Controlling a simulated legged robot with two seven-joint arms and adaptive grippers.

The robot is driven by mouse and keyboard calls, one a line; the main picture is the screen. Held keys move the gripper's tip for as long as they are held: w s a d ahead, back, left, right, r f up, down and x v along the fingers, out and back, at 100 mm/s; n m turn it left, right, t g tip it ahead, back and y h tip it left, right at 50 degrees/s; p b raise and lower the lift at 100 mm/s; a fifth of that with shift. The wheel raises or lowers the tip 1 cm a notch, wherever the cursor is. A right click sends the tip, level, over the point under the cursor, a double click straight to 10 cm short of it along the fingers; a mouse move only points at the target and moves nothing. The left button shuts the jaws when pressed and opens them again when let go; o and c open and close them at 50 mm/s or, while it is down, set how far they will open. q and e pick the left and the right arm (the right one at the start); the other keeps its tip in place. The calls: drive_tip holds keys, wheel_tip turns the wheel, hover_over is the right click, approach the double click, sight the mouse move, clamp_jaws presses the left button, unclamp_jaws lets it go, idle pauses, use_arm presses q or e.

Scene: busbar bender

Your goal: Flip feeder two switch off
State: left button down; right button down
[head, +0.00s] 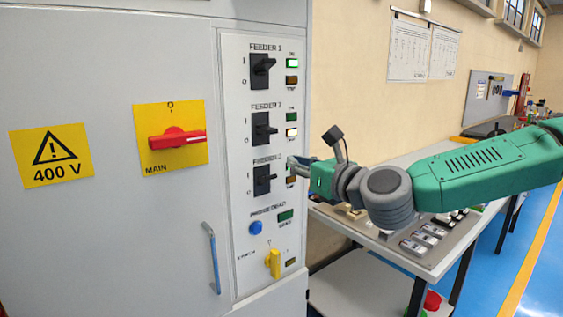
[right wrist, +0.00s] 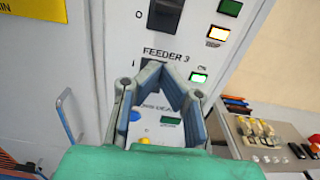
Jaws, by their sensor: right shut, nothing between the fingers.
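The feeder two switch (head: 263,130) is a black block with a lever on the white panel, between the feeder one and feeder three switches. Its lever sits about level or lower, unlike the raised feeder one lever. Beside it the upper green lamp (head: 291,116) is dark and the lower lamp (head: 292,132) is lit, amber in the right wrist view (right wrist: 217,33). Part of the switch shows at the top of that view (right wrist: 166,12). My right gripper (head: 292,162) is shut and empty, to the right of and below the switch, near feeder three. My left gripper is out of view.
The feeder one switch (head: 262,70) is above and the feeder three switch (head: 262,180) below, partly hidden by my fingers in the wrist view. A red main switch (head: 177,138), blue button (head: 255,228) and yellow knob (head: 273,263) are nearby. A bench (head: 390,245) stands right.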

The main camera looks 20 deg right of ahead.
drive_tip(key=v, duration=0.3)
drive_tip(key=shift+s+a, duration=0.1)
drive_tip(key=shift+s, duration=0.1)
drive_tip(key=shift+f, duration=0.15)
